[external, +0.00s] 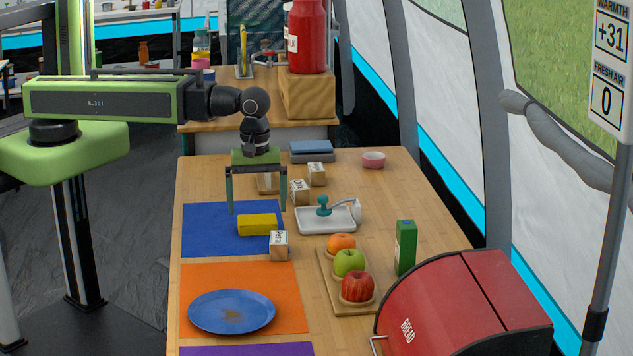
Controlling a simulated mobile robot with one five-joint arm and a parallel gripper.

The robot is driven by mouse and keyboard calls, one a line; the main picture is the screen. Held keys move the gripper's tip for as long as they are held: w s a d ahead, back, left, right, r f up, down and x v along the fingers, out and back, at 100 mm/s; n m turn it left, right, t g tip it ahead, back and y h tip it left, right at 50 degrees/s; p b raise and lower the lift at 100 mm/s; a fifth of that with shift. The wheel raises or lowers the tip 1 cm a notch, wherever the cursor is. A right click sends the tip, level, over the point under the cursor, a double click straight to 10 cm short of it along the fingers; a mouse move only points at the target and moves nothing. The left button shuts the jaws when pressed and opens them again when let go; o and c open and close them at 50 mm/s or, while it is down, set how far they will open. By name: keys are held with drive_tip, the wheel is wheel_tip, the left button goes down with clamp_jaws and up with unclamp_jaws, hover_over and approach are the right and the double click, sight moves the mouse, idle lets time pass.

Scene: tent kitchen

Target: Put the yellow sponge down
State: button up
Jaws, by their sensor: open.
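The yellow sponge (257,224) lies flat on the blue mat (205,237) near the mat's right side. My gripper (257,206) hangs from the arm with its two fingers pointing down. It is open, with its fingers wide apart. It looks above or just behind the sponge, and nothing is held between the fingers. The exact height of the fingertips over the table cannot be told from this one view.
A small wooden block (279,245) stands by the sponge's front right. A white tray (328,218) with a teal-handled tool is to the right. An orange mat (285,290) with a blue plate (232,312) lies in front. More blocks stand behind.

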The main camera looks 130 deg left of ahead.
sight(257, 222)
wheel_tip(257, 222, up, 7)
drive_tip(key=p, duration=0.5)
drive_tip(key=w+d+m, duration=0.2)
drive_tip(key=d+m, duration=2.2)
drive_tip(key=m, duration=0.3)
drive_tip(key=shift+w+d, duration=0.15)
drive_tip(key=shift+w, duration=0.1)
